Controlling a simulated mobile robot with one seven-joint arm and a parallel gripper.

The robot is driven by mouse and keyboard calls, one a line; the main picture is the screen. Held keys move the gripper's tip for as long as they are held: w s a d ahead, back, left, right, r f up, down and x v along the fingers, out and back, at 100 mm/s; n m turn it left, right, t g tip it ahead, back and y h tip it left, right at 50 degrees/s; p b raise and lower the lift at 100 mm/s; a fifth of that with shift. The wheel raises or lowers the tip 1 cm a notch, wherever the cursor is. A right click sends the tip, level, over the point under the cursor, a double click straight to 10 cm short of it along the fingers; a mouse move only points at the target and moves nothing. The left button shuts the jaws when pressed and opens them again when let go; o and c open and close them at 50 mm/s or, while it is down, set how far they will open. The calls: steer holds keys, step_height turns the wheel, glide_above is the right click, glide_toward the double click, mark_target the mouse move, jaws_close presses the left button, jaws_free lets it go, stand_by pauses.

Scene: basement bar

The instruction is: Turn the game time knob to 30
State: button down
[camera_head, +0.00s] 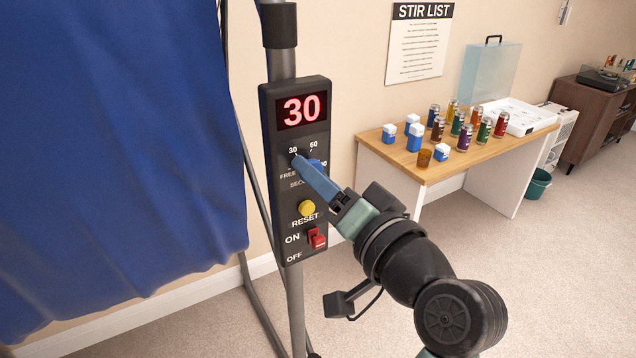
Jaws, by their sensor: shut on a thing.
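The black control box (282,205) is fixed to a grey pole. Its red display (301,111) reads 30. The game time knob (315,163) is blue and mostly hidden behind my gripper; the marks 30 and 60 show above it and FREE to its left. I cannot see clearly where its pointer stands. My gripper (298,162) reaches in from the lower right, with its blue fingers at the knob, shut on it. The yellow RESET button (307,208) and the red ON/OFF switch (317,238) are below the knob.
A blue cloth (120,150) hangs close on the left of the box. A wooden-topped table (400,165) with cans, small blue-and-white boxes and a white tray (520,118) stands behind on the right. The carpet (560,270) at the right is clear.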

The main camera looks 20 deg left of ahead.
stand_by(0.4)
steer(key=shift+c, duration=2.3)
jaws_free()
steer(key=b+v, duration=0.2)
steer(key=v, duration=1.1)
